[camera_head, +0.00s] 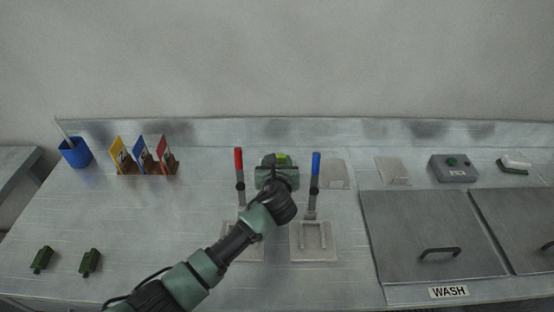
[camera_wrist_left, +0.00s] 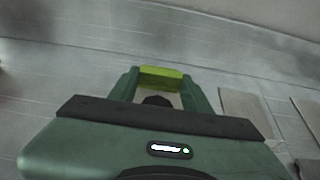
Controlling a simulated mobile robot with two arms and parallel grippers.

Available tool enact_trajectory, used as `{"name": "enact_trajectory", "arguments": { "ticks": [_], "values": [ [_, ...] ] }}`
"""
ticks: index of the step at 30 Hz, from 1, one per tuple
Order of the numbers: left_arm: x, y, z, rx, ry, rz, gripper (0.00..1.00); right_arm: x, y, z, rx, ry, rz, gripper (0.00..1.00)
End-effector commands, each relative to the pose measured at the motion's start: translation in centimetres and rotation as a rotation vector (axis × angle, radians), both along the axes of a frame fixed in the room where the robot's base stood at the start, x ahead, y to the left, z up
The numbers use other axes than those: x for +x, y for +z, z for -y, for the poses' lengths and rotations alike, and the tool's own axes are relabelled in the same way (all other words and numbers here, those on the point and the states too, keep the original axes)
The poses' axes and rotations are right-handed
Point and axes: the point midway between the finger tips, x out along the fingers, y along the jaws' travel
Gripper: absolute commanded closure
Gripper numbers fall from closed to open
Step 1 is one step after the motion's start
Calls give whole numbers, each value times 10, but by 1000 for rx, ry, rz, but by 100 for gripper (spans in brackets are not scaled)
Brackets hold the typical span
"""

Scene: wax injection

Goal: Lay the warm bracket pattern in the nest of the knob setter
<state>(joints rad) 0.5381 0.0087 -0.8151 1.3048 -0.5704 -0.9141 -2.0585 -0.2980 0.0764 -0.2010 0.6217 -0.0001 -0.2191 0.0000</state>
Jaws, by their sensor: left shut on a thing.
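My left gripper (camera_head: 281,161) is shut on a yellow-green piece, which I take to be the bracket pattern (camera_head: 284,158). Two lever stations stand at the middle of the bench, with a red handle (camera_head: 239,160) and a blue handle (camera_head: 315,164). The blue one has a pale base plate with a U-shaped frame (camera_head: 313,238). My arm partly covers the red one's plate (camera_head: 250,254). I cannot tell which is the knob setter. My right gripper is out of view.
Two dark green pieces (camera_head: 42,259) (camera_head: 90,262) lie at front left. A blue cup (camera_head: 75,153) and coloured cards in a rack (camera_head: 145,164) stand at back left. Pale plates (camera_head: 335,174), a grey button box (camera_head: 453,168) and lidded WASH basins (camera_head: 425,225) are on the right.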

Motion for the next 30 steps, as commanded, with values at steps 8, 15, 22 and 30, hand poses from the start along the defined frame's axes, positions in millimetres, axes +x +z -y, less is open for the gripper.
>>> {"name": "enact_trajectory", "arguments": {
  "ticks": [8, 15, 22, 30],
  "values": [
    [0, -6, 0, 1, 0, 0, 90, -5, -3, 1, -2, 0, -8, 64],
    [0, -6, 0, 1, 0, 0, 90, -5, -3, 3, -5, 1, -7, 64],
    [0, -5, 0, 1, 0, 0, 90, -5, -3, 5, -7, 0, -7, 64],
    [0, -4, 0, 1, -1, 1, 90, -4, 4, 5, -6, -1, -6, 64]
  ]
}}
